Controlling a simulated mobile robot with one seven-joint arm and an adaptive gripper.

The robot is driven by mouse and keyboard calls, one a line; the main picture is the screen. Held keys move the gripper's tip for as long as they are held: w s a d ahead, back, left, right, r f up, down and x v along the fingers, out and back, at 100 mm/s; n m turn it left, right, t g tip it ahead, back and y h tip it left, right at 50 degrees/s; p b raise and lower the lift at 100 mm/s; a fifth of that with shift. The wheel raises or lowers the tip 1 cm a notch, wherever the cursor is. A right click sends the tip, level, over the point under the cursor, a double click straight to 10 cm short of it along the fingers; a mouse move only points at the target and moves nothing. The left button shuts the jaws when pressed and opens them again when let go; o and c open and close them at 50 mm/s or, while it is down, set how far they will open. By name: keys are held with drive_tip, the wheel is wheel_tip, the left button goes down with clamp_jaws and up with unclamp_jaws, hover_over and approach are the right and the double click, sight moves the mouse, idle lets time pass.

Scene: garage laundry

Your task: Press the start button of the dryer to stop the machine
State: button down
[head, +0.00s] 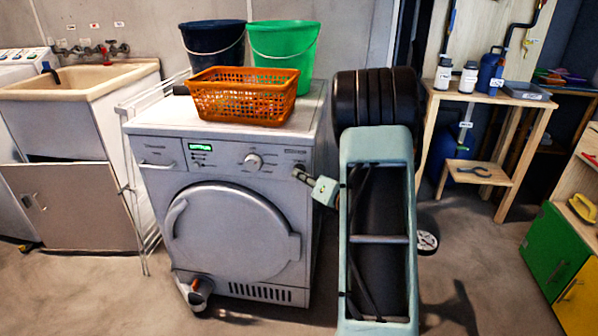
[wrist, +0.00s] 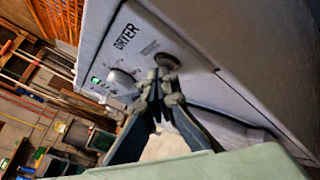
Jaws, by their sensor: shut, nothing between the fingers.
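The white dryer (head: 230,225) stands in the middle of the head view with its round door shut. Its small display (head: 201,147) is lit green, and a round dial (head: 253,161) sits right of it. In the wrist view, a dark round button (wrist: 167,61) lies on the panel near the DRYER lettering, right of the dial (wrist: 121,80). My gripper (head: 299,171) is at the right end of the panel, shut and empty. In the wrist view its fingertips (wrist: 158,80) are together just below the button; I cannot tell whether they touch it. In the head view they hide the button.
An orange basket (head: 240,98), a dark bucket (head: 213,50) and a green bucket (head: 283,55) stand on the dryer. A sink (head: 75,82) is at left. A wooden bench (head: 490,97) is at right. Bare floor lies in front.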

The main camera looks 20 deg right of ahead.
drive_tip(key=shift+s, duration=0.1)
drive_tip(key=shift+s+a+b, duration=0.45)
drive_tip(key=shift+s+b, duration=0.1)
drive_tip(key=s+a, duration=0.1)
drive_tip(key=s+b, duration=0.1)
drive_tip(key=s+a+b, duration=0.1)
drive_tip(key=s, duration=0.1)
drive_tip(key=shift+s+a, duration=0.1)
drive_tip(key=shift+a, duration=0.25)
idle(0.7)
